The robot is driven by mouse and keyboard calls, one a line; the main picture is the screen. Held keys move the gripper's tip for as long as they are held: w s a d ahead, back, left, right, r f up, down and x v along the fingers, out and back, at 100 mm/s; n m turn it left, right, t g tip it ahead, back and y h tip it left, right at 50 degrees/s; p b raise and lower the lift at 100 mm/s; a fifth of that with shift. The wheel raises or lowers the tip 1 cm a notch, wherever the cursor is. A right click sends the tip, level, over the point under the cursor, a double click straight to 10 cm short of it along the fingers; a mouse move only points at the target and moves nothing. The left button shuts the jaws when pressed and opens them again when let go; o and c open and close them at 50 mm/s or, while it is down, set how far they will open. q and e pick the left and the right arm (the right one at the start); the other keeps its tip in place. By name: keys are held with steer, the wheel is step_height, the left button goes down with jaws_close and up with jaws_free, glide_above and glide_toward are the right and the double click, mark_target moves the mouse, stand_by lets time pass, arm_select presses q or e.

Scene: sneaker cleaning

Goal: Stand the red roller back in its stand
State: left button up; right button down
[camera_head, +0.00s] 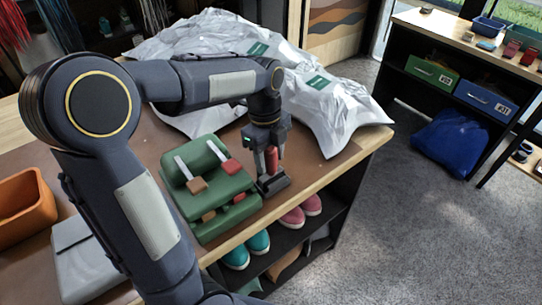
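The red roller (271,159) is upright between the fingers of my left gripper (267,155), near the right edge of the worktable. The gripper points down and appears shut on the roller. A small dark stand (273,187) is directly below on the tabletop. The roller's lower end is at or just above the stand; I cannot tell whether it is seated. My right gripper is not in view.
A green rack (209,188) with red and tan brushes stands just left of the dark stand. White bags (322,102) lie behind. An orange bin (25,208) and a grey box (83,262) are at left. Shoes (293,216) sit on the shelf below the table edge.

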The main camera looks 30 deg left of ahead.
arm_select(q)
steer(key=shift+o, duration=0.7)
steer(key=r, duration=0.7)
steer(key=shift+w+a+r, duration=0.15)
steer(key=shift+a+r, duration=0.25)
